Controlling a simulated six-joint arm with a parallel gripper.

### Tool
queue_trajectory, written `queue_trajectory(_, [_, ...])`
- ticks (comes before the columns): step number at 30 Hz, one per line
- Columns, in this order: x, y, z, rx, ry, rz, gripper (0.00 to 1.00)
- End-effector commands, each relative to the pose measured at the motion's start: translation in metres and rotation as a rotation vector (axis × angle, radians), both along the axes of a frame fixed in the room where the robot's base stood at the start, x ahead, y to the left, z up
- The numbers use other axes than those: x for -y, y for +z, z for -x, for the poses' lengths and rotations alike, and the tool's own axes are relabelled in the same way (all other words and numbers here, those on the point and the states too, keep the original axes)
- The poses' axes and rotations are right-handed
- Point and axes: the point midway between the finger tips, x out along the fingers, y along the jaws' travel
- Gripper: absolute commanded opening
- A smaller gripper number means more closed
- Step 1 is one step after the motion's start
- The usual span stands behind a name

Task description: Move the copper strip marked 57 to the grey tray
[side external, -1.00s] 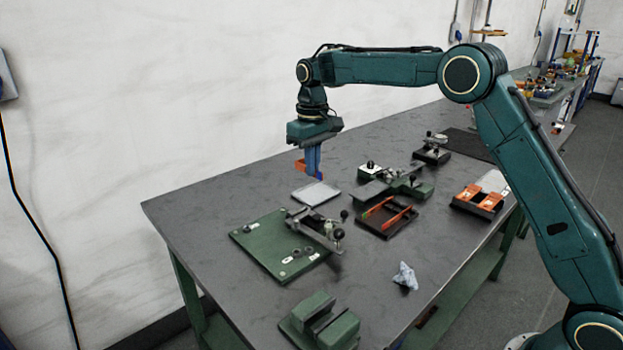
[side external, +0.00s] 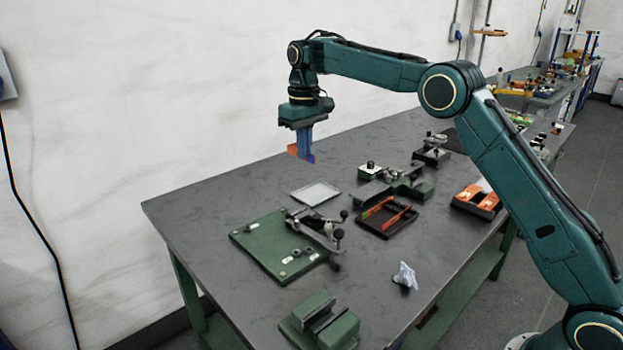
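My gripper (side external: 305,158) points down, high above the back of the bench. Its blue fingers are closed on an orange-copper piece (side external: 292,150), which sticks out to their left; it looks like a copper strip. Any number on it is too small to read. A shallow light grey tray (side external: 316,193) lies flat on the bench, lower in the picture than my gripper and apart from it; it looks empty. Two more orange strips (side external: 396,216) stand in a dark open tray (side external: 372,230) to the right.
A green plate with a clamp fixture (side external: 270,245) lies in front of the grey tray. A green block (side external: 320,325) stands at the front edge. A crumpled cloth (side external: 405,275), a green-based device (side external: 410,187) and a dark holder with orange pieces (side external: 476,202) are to the right.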

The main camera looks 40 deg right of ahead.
Motion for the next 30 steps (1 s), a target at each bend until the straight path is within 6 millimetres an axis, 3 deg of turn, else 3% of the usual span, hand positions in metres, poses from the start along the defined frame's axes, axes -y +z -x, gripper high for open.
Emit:
queue_trajectory(8, [0.000, -0.023, 0.001, -0.003, 0.000, 0.000, 0.00])
queue_trajectory(24, [0.000, -0.123, 0.001, -0.004, 0.000, 0.000, 0.00])
queue_trajectory(30, [0.000, -0.150, 0.000, -0.001, 0.000, 0.000, 0.00])
